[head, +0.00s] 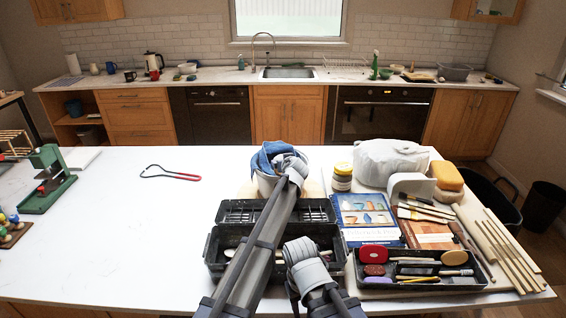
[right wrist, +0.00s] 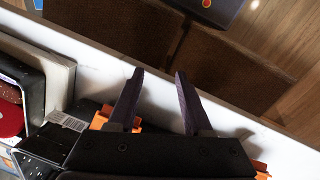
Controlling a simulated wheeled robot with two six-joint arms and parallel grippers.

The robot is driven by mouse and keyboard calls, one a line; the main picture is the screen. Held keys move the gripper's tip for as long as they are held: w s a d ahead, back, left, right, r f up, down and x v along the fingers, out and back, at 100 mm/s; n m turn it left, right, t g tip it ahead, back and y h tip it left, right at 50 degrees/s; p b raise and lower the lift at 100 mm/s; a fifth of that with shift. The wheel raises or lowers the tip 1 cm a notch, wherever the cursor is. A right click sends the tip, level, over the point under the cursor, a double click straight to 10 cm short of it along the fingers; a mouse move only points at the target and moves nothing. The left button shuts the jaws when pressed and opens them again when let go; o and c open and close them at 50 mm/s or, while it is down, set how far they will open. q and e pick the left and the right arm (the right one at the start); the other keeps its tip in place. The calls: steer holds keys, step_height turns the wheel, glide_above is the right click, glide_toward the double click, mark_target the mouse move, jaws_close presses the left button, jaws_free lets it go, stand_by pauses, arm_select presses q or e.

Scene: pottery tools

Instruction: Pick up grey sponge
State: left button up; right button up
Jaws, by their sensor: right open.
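I cannot single out a grey sponge for certain. A pale grey rounded block (head: 410,186) stands at the right of the table in the head view, and I cannot tell whether it is a sponge. My right gripper (right wrist: 160,95) is open and empty in the right wrist view, above the table's near edge by orange latches. It does not show in the head view. My left arm reaches across the middle of the head view, but its fingers do not show.
A black toolbox (head: 212,262) stands open under my arms. A black tray (head: 475,284) of small tools is right of it. The table's left-centre is clear around red-handled calipers (head: 170,174).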

arm_select(q)
step_height(320, 180, up, 10)
steer(key=p, duration=1)
stand_by(0.7)
